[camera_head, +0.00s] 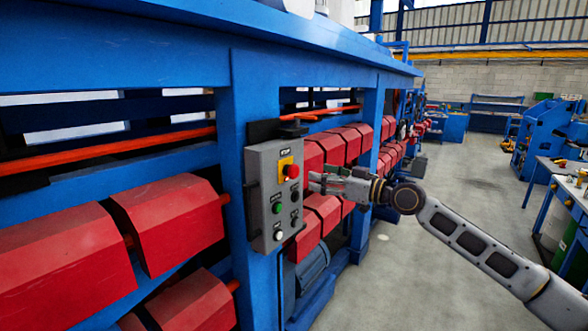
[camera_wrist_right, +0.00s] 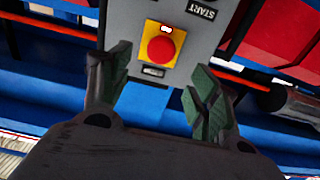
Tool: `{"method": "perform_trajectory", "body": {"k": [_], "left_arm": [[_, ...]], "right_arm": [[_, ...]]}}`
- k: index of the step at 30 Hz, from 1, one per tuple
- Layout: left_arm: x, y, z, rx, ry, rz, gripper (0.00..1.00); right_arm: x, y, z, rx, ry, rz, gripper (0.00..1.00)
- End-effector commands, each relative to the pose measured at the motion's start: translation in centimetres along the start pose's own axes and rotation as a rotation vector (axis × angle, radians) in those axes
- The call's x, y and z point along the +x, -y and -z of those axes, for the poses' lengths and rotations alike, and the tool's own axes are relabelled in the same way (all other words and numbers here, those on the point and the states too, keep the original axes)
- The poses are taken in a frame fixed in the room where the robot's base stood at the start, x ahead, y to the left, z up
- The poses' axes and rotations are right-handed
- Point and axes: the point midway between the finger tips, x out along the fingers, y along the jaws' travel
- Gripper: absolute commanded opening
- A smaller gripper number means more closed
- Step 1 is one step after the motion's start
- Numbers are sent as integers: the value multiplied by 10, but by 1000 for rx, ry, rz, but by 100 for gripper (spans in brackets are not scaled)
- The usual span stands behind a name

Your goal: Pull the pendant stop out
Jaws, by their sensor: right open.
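The pendant stop (camera_head: 291,171) is a red mushroom button on a yellow plate, at the upper right of the grey control pendant (camera_head: 262,213). The pendant is fixed to a blue upright of the machine. My right gripper (camera_head: 313,182) is open and empty, a little to the right of the stop and slightly below it. In the right wrist view the red stop (camera_wrist_right: 161,49) lies ahead, between and beyond the two open fingers (camera_wrist_right: 155,85), and they appear not to touch it. My left gripper is not in view.
Several small buttons and a white one (camera_head: 278,235) sit below the stop. Blue machine frame (camera_head: 255,90) and red housings (camera_head: 180,225) stand around the pendant. The grey floor (camera_head: 450,170) to the right is open, with workbenches at the far right.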

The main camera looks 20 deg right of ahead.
Motion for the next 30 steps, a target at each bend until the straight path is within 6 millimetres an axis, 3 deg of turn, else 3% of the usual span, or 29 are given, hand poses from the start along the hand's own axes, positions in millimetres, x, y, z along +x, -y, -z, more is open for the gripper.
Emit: {"method": "perform_trajectory", "body": {"k": [13, 30], "left_arm": [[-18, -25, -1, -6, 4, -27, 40], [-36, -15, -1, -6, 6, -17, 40]], "right_arm": [[35, 0, 3, 1, -2, 1, 62], [85, 1, 3, 0, -2, 1, 62]]}}
